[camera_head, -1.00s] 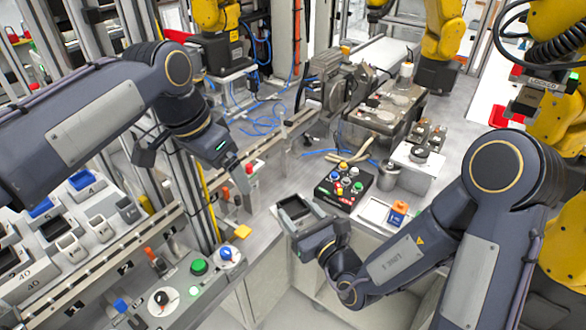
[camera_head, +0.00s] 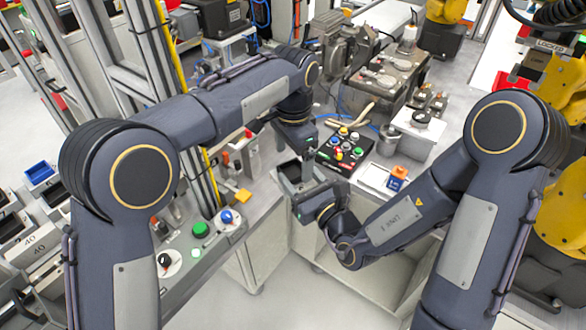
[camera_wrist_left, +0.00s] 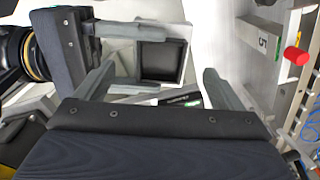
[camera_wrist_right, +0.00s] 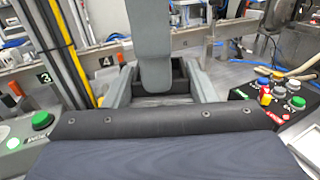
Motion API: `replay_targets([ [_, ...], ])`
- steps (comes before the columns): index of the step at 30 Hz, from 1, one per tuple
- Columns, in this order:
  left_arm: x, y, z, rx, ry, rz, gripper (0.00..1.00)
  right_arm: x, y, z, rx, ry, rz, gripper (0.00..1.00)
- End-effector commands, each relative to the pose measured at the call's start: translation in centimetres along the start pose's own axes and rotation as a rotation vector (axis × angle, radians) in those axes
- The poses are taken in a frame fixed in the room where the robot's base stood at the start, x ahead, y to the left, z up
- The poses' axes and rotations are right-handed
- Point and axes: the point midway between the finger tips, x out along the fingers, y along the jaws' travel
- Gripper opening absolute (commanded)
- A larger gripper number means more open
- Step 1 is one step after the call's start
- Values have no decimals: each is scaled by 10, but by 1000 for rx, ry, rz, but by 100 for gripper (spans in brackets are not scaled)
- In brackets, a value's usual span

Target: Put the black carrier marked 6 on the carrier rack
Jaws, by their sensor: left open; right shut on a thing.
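One left finger crosses in front of the carrier (camera_wrist_right: 178,72) in the right wrist view. I cannot tell whether it touches. I cannot identify the carrier rack for sure.
A black button box (camera_head: 342,150) and an orange-topped block (camera_head: 396,178) sit on the bench right of the carrier. A panel with a green button (camera_head: 200,229) is at the left. Trays marked 40 (camera_head: 28,240) stand at the far left. Posts rise behind my left arm.

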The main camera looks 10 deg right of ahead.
Motion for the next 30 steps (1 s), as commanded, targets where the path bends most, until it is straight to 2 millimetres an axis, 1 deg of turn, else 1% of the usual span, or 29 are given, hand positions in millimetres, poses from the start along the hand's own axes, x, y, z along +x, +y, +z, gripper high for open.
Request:
replay_targets([
  [1, 10, 0, 1, 0, -4, 2, 89, 0, 0, 1, 0, -3, 0, 20],
  [3, 22, 0, 1, -1, -3, 2, 89, 0, 0, 1, 0, -3, 0, 20],
  [6, 37, 0, 1, 0, -3, 2, 89, 0, 0, 1, 0, -3, 0, 20],
  [9, 47, 0, 0, 0, -1, 1, 89, 0, 0, 1, 0, -2, 0, 20],
  [14, 55, 0, 0, 0, 1, 0, 89, 0, 0, 1, 0, -2, 0, 20],
  [22, 56, 0, 0, -1, 1, 0, 89, 0, 0, 1, 0, -3, 0, 20],
  [30, 56, 0, 0, -1, 1, 0, 54, 0, 0, 1, 0, -2, 0, 20],
])
